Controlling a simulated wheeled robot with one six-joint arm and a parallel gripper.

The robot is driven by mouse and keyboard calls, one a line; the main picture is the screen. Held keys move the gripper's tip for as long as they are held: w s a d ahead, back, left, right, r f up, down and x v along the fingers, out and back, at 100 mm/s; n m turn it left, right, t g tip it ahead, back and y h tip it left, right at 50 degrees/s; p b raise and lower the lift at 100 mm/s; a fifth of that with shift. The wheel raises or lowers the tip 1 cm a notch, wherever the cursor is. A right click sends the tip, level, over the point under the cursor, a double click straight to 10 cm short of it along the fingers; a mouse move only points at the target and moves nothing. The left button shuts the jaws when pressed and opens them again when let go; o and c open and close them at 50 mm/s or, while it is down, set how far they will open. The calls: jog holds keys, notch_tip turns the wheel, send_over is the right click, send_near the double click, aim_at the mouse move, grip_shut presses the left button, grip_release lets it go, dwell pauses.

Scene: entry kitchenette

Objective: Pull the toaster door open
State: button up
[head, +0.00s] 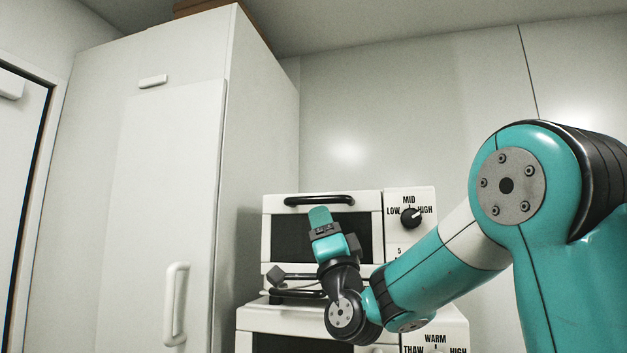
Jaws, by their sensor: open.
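A white toaster oven (373,264) stands at the middle of the head view, with a dark window and a black bar handle (318,200) along the top of its door. The door (276,228) looks shut. My wrist covers part of the window and lower front. Whether the fingers touch the front is unclear.
Another white appliance (248,318) with a dial panel stands under the toaster. A tall white cabinet (160,190) with a vertical handle (176,304) rises close on the left. The round dial (411,217) is at the toaster's right. Bare wall lies above.

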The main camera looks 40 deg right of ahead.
aim_at(315, 203)
jog(key=p+x, duration=0.4)
jog(key=x, duration=0.1)
jog(key=shift+w+d+r, duration=0.1)
jog(key=shift+r, duration=0.35)
jog(key=shift+w+d+r+p, duration=0.1)
jog(key=shift+w+r+p, duration=0.2)
jog(key=shift+w+p, duration=0.2)
jog(key=shift+s, duration=0.1)
grip_shut()
